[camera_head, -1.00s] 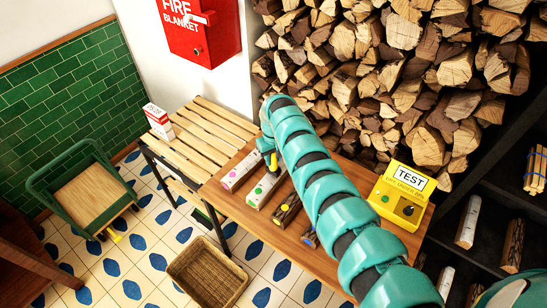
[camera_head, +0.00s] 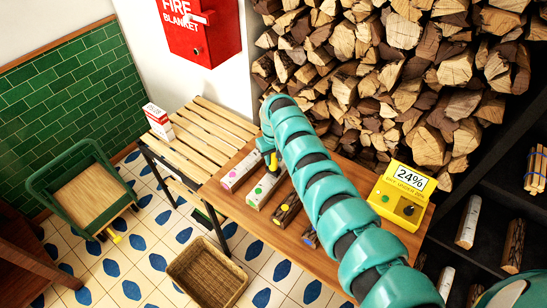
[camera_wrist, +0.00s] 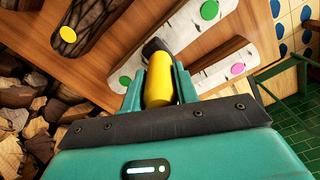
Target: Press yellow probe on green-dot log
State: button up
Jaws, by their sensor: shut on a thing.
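The green-dot log (camera_head: 264,190) is pale birch and lies on the wooden table (camera_head: 262,228) between the pink-dot log (camera_head: 239,170) and the dark yellow-dot log (camera_head: 286,210). My gripper (camera_wrist: 158,85) is shut on the yellow probe (camera_wrist: 159,78), which also shows in the head view (camera_head: 273,163). The probe's dark tip (camera_wrist: 155,48) is over the green-dot log, between its two green dots in the wrist view, and appears to touch its bark. The yellow meter (camera_head: 400,197) on the table reads 24%.
A blue-dot log (camera_head: 310,238) lies partly behind my arm. A slatted bench (camera_head: 207,125) with a small box (camera_head: 158,121) adjoins the table. A wicker basket (camera_head: 207,272) and a green cart (camera_head: 82,195) stand on the tiled floor. Stacked firewood (camera_head: 400,90) fills the back.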

dwell(0.4)
jog(key=shift+w+r+p, duration=0.1)
jog(key=shift+r+p, duration=1.15)
jog(key=shift+r, duration=0.9)
jog(key=shift+r+p, duration=0.4)
jog(key=shift+r, duration=0.9)
